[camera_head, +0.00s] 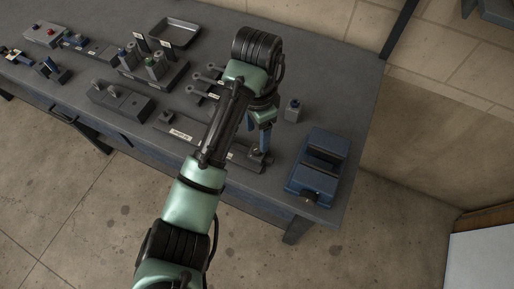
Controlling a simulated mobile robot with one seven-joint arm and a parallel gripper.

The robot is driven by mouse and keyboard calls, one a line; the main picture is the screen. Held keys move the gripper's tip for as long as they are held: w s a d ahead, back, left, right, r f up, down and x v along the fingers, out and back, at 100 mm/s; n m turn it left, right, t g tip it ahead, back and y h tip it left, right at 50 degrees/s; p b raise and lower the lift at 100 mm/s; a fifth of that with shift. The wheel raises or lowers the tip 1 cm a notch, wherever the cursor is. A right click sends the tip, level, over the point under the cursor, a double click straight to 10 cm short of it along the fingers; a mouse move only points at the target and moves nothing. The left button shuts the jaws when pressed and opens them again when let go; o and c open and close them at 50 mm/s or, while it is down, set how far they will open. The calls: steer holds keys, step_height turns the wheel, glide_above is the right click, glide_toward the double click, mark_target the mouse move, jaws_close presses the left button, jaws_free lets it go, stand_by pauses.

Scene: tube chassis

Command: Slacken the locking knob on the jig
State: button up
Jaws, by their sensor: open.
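The jig (181,134) is a long, low dark base with a pale label near its left end, lying along the front part of the bench. My arm crosses over its middle and hides part of it. A small dark knob-like part (261,156) stands at the jig's right end. My gripper (265,150) points down right over that part, its blue fingers open. The fingertips are at or around the knob; at this size I cannot tell whether they touch it.
A blue vise (318,168) stands close to the right, near the bench's (345,92) right edge. A small dark block (293,110) sits behind it. Wrench-like tools (207,78), a grey tray (174,33) and several fixtures fill the left. The back right of the bench is clear.

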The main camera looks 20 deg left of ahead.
mark_target(258, 148)
step_height(258, 148, down, 6)
steer(key=shift+w+f, duration=0.1)
stand_by(0.4)
jaws_close()
